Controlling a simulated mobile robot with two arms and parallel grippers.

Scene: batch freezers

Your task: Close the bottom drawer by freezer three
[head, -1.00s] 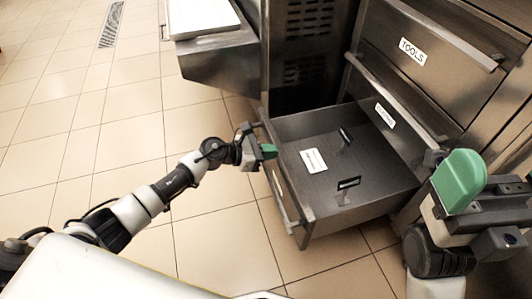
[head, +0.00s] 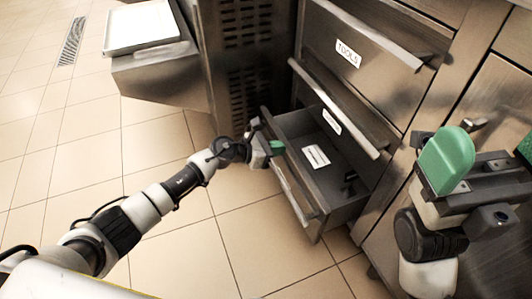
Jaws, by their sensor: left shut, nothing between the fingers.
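The bottom drawer (head: 311,209) is a steel drawer low in the cabinet, still partly pulled out, with its front and bar handle facing left. Inside lie a white label card (head: 316,155) and small dark items. My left gripper (head: 276,148) is shut and empty, at the far upper corner of the drawer front; it looks to be against the front, but contact is hard to tell. My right gripper (head: 487,154) is at the right, its green fingertips apart, away from the drawer.
Above is a shut drawer labelled TOOLS (head: 366,64), with another labelled front below it. A steel unit with a white tray (head: 141,27) juts out at upper left. A floor drain (head: 73,41) lies far left. The tiled floor in front of the drawer is clear.

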